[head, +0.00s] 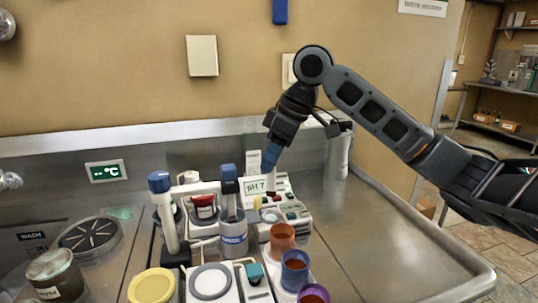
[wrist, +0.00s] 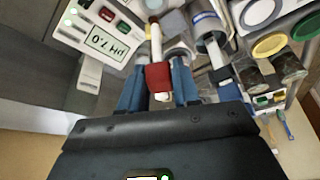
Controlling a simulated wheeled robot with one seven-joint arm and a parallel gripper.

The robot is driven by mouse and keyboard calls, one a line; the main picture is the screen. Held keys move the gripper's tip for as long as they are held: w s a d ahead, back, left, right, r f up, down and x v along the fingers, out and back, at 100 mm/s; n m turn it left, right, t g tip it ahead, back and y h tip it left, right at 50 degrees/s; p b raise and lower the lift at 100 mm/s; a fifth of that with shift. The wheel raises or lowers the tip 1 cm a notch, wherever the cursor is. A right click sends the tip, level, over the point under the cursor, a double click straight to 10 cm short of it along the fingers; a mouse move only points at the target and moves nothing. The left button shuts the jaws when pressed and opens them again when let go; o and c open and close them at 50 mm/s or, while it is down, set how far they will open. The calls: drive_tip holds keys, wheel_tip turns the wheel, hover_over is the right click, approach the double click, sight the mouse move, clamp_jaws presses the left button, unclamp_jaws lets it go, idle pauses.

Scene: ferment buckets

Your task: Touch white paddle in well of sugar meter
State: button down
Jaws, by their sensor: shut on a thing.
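My gripper (head: 268,170) points down over the grey-white meter at the back of the bench. In the wrist view its two blue fingers (wrist: 158,76) are closed on the red grip of a thin white paddle (wrist: 155,42). The paddle's white shaft extends away from the fingers toward the instruments. A grey-white meter (head: 296,225) with a round well (head: 270,215) and coloured buttons stands below and in front of the gripper; I take it for the sugar meter. I cannot tell whether the paddle touches the well. A display reading pH 7 (head: 255,186) is beside the gripper.
Orange, blue and purple cups (head: 295,270) stand in front. The steel bench (head: 370,240) is clear on the right.

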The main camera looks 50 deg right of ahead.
sight(272, 196)
drive_tip(key=shift+f+b, duration=1.6)
drive_tip(key=shift+f, duration=0.95)
drive_tip(key=shift+f, duration=0.55)
drive_tip(key=shift+r, duration=0.1)
drive_tip(key=shift+r+p, duration=2.55)
drive_tip(key=shift+r, duration=0.4)
